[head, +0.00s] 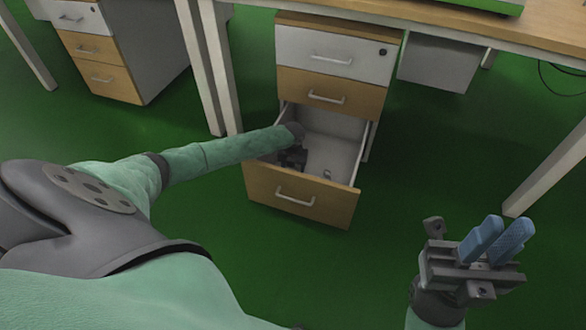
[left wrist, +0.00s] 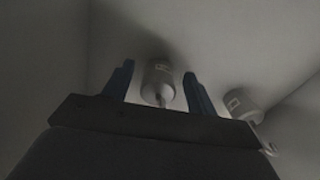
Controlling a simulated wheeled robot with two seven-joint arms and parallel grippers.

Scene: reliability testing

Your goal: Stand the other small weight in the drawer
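My left gripper (head: 292,158) reaches down into the open bottom drawer (head: 305,200). In the left wrist view its two blue fingers (left wrist: 158,88) are apart. A small grey weight (left wrist: 158,78) with a hook and a pale label shows between them, with visible gaps on both sides. A second small weight (left wrist: 241,104) with a hook is to the right of the fingers, near the drawer wall. In the head view one small weight (head: 327,173) shows on the drawer floor; the other is hidden by my arm. My right gripper (head: 506,229) is open and empty, outside the drawer.
The drawer unit (head: 334,56) stands under a wooden desk (head: 520,28), its upper two drawers shut. White desk legs (head: 211,70) stand to its left and right. Another drawer unit (head: 120,50) is at the back left. The green floor between drawer and right gripper is clear.

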